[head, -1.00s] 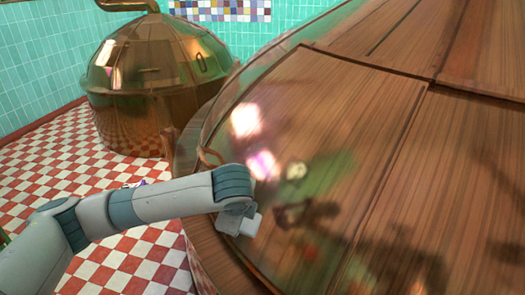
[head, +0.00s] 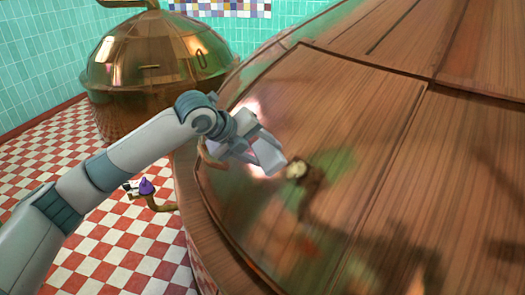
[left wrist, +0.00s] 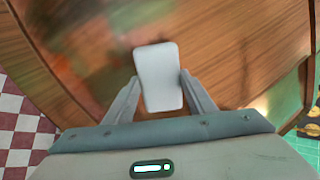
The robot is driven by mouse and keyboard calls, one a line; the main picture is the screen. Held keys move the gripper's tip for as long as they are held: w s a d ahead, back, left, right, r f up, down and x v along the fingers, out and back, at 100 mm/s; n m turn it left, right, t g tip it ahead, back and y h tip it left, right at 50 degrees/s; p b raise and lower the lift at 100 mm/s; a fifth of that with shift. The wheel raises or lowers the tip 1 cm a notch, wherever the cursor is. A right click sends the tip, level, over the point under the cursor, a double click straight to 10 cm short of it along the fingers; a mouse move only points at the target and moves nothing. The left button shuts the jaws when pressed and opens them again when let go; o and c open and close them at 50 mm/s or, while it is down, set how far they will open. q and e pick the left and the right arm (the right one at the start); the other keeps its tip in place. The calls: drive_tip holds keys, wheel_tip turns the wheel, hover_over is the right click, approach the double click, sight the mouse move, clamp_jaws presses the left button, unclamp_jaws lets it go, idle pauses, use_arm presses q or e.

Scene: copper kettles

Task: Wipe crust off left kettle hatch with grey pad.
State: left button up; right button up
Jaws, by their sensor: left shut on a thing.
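My left gripper (head: 256,145) is shut on the grey pad (left wrist: 158,76), a pale rounded block gripped between the two fingers in the left wrist view. In the head view the gripper and pad are over the left part of a large hatch panel (head: 360,100) on the near copper kettle (head: 470,50). I cannot tell whether the pad touches the hatch. The hatch is shiny, with blurred brown, green and dark patches. I cannot tell crust from reflections there. My right gripper is not in view.
A smaller domed copper kettle (head: 155,60) stands at the back left. A curved pipe with a purple-topped fitting (head: 147,187) is beside the near kettle's wooden-looking rim (head: 190,205). Red and white checked floor (head: 115,250) lies to the left.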

sight(265, 154)
use_arm(q)
drive_tip(key=shift+w+d+f, duration=0.1)
drive_tip(key=shift+f, duration=0.05)
drive_tip(key=shift+b+x, duration=1.3)
drive_tip(key=shift+x, duration=0.25)
drive_tip(key=shift+b+x, duration=0.75)
drive_tip(key=shift+x, duration=0.5)
drive_tip(key=shift+x, duration=0.95)
drive_tip(key=shift+s+d+p, duration=0.55)
drive_tip(key=shift+s+d, duration=0.15)
drive_tip(key=shift+s+d+p, duration=0.35)
drive_tip(key=shift+s+d, duration=0.2)
drive_tip(key=shift+s, duration=0.15)
